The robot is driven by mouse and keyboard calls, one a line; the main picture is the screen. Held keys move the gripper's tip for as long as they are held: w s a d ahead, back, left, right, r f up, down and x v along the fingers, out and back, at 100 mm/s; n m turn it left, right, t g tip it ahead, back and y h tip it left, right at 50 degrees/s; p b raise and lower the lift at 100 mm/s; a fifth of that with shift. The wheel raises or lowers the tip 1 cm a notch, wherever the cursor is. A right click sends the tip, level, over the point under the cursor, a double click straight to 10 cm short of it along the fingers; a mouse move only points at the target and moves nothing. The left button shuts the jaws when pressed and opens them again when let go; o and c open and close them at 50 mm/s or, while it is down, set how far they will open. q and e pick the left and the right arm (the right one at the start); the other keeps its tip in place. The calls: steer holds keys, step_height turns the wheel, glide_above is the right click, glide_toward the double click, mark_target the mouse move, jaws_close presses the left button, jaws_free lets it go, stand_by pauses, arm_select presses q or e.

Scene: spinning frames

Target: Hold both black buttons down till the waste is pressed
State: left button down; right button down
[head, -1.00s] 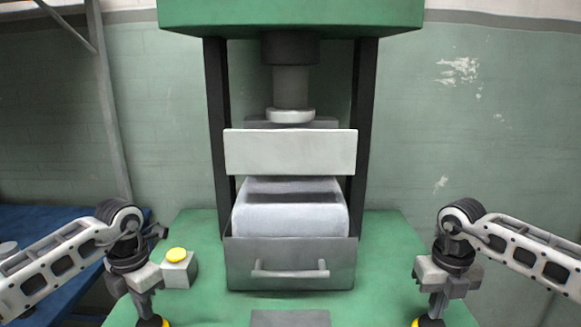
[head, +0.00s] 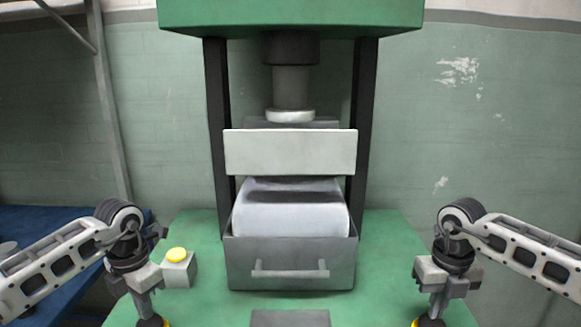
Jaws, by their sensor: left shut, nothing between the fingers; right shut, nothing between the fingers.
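The waste (head: 292,217) is a pale grey block in the open-topped metal drawer (head: 290,280) of the green press. A light metal plate (head: 290,152) hangs just above and behind it, and the press ram (head: 290,90) shows above the plate. My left gripper (head: 150,321) is shut and points down at the bottom left. My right gripper (head: 430,322) is shut and points down at the bottom right. Yellow rims show by both fingertips. The black buttons cannot be made out there, so contact with them cannot be confirmed.
A yellow button on a grey box (head: 179,270) stands right beside my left gripper. A grey plate (head: 290,318) lies at the front centre of the green table (head: 380,290). A blue surface (head: 60,220) is at the left.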

arm_select(q)
steer(key=shift+f, duration=1.3)
stand_by(0.4)
arm_select(e)
steer(key=shift+f, duration=1.35)
stand_by(1.6)
steer(key=shift+r, duration=3.1)
steer(key=s+r, duration=0.3)
steer(key=s, duration=0.4)
arm_select(q)
steer(key=shift+r, duration=3.05)
